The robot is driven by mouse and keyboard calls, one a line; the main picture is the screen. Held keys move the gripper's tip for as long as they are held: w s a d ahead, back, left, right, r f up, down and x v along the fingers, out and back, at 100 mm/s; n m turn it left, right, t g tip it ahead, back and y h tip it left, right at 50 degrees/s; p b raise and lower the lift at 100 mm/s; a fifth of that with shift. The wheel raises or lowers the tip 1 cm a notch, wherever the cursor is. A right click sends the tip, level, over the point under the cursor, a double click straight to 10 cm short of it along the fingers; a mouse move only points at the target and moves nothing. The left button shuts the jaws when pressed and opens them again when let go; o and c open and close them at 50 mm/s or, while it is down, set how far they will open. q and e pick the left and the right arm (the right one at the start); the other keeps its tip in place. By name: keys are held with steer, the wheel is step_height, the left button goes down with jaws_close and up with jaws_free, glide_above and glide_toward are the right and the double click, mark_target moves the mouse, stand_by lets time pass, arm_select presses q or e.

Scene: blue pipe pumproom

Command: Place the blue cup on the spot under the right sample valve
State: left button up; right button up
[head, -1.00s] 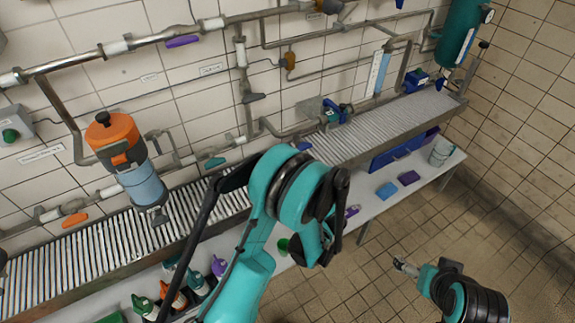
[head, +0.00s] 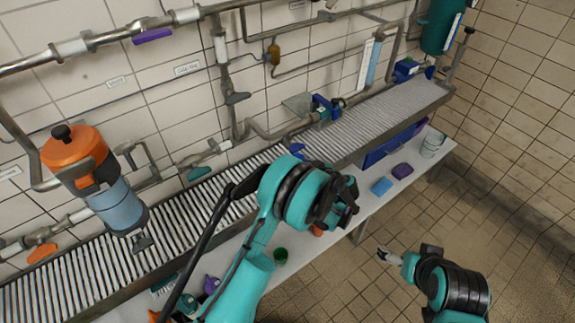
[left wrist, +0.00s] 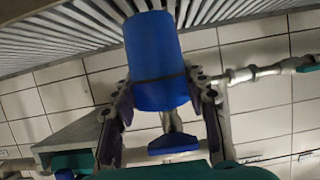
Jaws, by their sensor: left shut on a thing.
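The blue cup (left wrist: 160,60) is between the two fingers of my left gripper (left wrist: 160,95) in the left wrist view, and the fingers are shut on it. In the head view my left gripper (head: 345,203) is in front of the slatted drain channel (head: 225,200), mostly hidden by my wrist, and the cup cannot be made out there. A blue valve handle (left wrist: 175,143) shows just beyond the cup; I cannot tell if it is the right sample valve. The spot under that valve cannot be picked out. My right gripper (head: 384,255) is low over the floor, with no object visible in it.
Pipes (head: 150,25) run along the tiled wall. An orange-topped tank (head: 75,150) stands at the left. A blue clamp-like fitting (head: 325,108) sits above the channel. The bench below holds a green cup (head: 280,256), sponges (head: 381,186) and a bucket (head: 432,145). Floor at right is clear.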

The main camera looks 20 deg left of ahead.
arm_select(q)
steer(key=b+x, duration=0.1)
steer(key=x, duration=0.2)
steer(key=f+b+x, duration=0.1)
steer(key=b+x, duration=0.1)
steer(key=x, duration=0.1)
steer(key=shift+f, duration=0.25)
steer(key=shift+r, duration=0.15)
steer(key=o, duration=1.1)
steer(key=shift+c, duration=0.2)
